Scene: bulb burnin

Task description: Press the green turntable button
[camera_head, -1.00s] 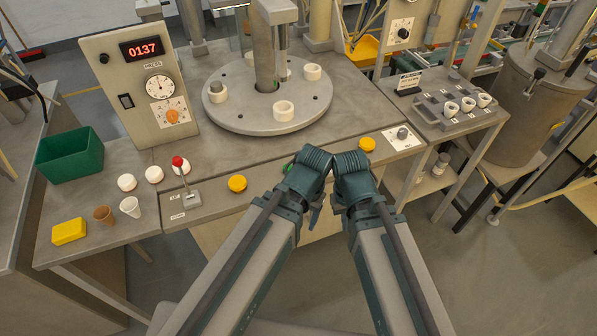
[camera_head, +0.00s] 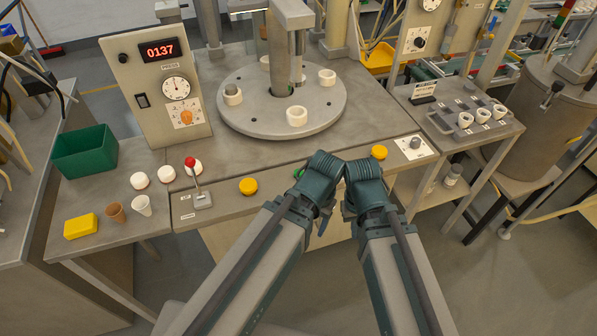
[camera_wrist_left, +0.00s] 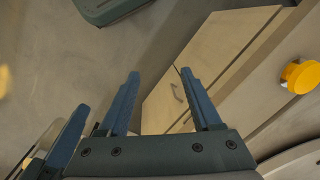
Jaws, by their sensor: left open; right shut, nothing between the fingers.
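The green button (camera_head: 298,174) shows as a small sliver at the front edge of the turntable bench in the head view. The rest of it is hidden behind my left gripper (camera_head: 320,185). The grey turntable (camera_head: 260,122) stands behind it and carries several white rings. In the left wrist view my left gripper (camera_wrist_left: 160,73) is open, its blue fingers apart with nothing between them. My right gripper (camera_head: 365,185) is close beside the left one in the head view, shut and empty. Its fingertips are hidden there.
Yellow buttons sit left (camera_head: 248,186) and right (camera_head: 379,152) of the green one. A red-knobbed lever (camera_head: 191,163) stands farther left. A panel (camera_head: 165,90) reads 0137. A green bin (camera_head: 85,152) and yellow block (camera_head: 81,227) are at left.

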